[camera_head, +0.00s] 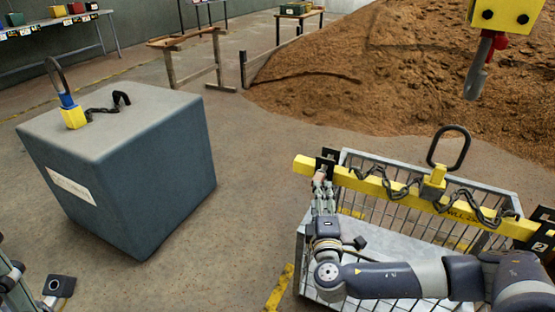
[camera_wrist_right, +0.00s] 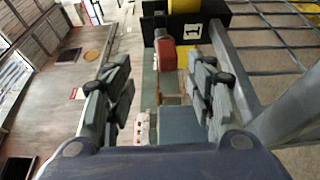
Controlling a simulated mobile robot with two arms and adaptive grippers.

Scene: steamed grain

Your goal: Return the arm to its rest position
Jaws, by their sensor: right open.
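My right arm reaches in from the lower right in the head view. Its gripper (camera_head: 322,190) is at the left end of the yellow lifting beam (camera_head: 390,188), just below the black bracket (camera_head: 328,160). In the right wrist view the two fingers of this gripper (camera_wrist_right: 160,88) stand apart. Between and beyond them are a red piece (camera_wrist_right: 167,55) and the black bracket with a "1" label (camera_wrist_right: 190,30); nothing is clearly held. Part of my left gripper (camera_head: 12,278) shows at the lower left edge in the head view; its fingers cannot be made out clearly.
The beam, with chains and a black ring (camera_head: 450,148), lies across a metal cage (camera_head: 440,170). A yellow hoist block with a hook (camera_head: 480,75) hangs at the upper right. A large grey block (camera_head: 130,180) stands left. Grain is heaped behind; floor between block and cage is clear.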

